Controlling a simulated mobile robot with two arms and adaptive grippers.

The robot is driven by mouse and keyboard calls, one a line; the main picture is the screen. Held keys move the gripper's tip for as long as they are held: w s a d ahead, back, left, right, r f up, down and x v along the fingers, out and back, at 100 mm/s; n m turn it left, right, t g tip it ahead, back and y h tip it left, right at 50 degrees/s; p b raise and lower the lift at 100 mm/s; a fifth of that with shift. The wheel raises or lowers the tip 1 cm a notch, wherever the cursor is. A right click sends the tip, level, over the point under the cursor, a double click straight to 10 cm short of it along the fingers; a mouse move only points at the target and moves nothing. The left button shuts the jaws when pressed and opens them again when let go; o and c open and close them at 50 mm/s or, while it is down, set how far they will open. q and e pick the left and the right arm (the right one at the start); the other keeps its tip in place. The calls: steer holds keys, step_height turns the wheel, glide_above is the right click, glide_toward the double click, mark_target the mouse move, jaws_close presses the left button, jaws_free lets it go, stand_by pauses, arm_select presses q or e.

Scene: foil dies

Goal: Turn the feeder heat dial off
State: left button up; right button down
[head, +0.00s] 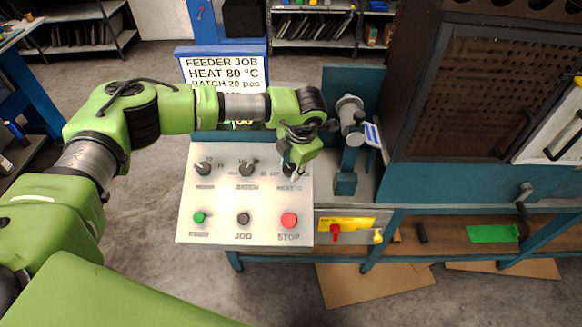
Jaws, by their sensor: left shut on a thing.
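The control panel (219,225) is a pale metal plate with dials along its upper row and buttons below. The heat dial is at the upper right of the panel, largely hidden under my left gripper (294,176); the printed label below it is partly readable. My left gripper comes down on that dial from above and is shut on it. The dial's pointer setting cannot be seen. Two other dark dials, one at the left (203,168) and one in the middle (247,169), stand clear of the gripper. My right gripper is not in view.
Below the dials are a green button (199,217), a black jog button (243,218) and a red stop button (289,220). A sign (222,70) reading feeder job, heat 80 °C stands behind. A blue post fixture (347,182) and a dark cabinet are close on the right.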

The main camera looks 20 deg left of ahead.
arm_select(q)
steer(key=n+b, duration=0.3)
steer(key=b, duration=0.1)
steer(key=n+h+b, duration=0.1)
steer(key=n+b, duration=0.3)
steer(key=shift+w+a+f+b, duration=0.1)
steer(key=shift+w+f+b, duration=0.1)
steer(key=shift+b, duration=0.15)
steer(key=shift+r+n+b, duration=0.1)
steer(key=shift+n+b, duration=0.95)
steer(key=shift+n, duration=0.15)
steer(key=shift+r+n+h+b, duration=0.15)
steer(key=shift+n+h+b, duration=0.25)
steer(key=shift+n+b, duration=0.45)
steer(key=shift+r, duration=0.1)
steer(key=o, duration=1.1)
steer(key=shift+s, duration=0.1)
